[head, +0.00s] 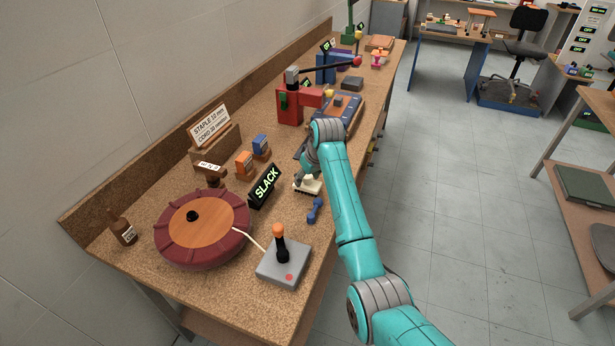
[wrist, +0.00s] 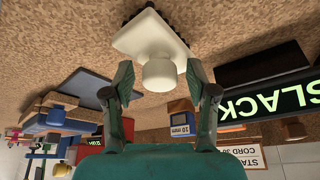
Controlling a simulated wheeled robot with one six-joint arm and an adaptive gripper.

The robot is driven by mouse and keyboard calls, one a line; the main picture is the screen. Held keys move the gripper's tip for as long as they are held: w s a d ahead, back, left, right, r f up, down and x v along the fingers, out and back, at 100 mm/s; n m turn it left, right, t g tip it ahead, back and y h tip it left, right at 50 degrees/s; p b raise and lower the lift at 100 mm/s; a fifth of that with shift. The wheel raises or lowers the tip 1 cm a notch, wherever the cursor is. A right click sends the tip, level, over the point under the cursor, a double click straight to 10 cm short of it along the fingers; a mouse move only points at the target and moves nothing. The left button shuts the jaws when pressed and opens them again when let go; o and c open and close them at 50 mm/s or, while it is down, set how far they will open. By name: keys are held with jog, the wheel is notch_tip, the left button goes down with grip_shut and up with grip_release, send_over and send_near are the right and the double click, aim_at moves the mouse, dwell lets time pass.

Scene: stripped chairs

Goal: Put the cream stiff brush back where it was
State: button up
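The cream stiff brush (head: 309,187) is on the cork-topped workbench, to the right of the SLACK sign in the head view. In the wrist view the brush (wrist: 150,38) shows its pale block, round knob and some dark bristles at the far edge. My gripper (wrist: 160,72) is open, with one finger on each side of the knob. Gaps show between the knob and both fingers. In the head view my gripper (head: 307,170) is just above the brush, and my arm partly hides the fingers.
A lit SLACK sign (head: 264,187) stands close left of the brush. A small blue dumbbell-shaped object (head: 315,210) and a grey joystick box (head: 284,263) lie nearer. A red press (head: 291,104) and blue tray (head: 346,108) are farther back.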

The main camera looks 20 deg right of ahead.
jog(key=shift+r, duration=0.1)
jog(key=v, duration=1.2)
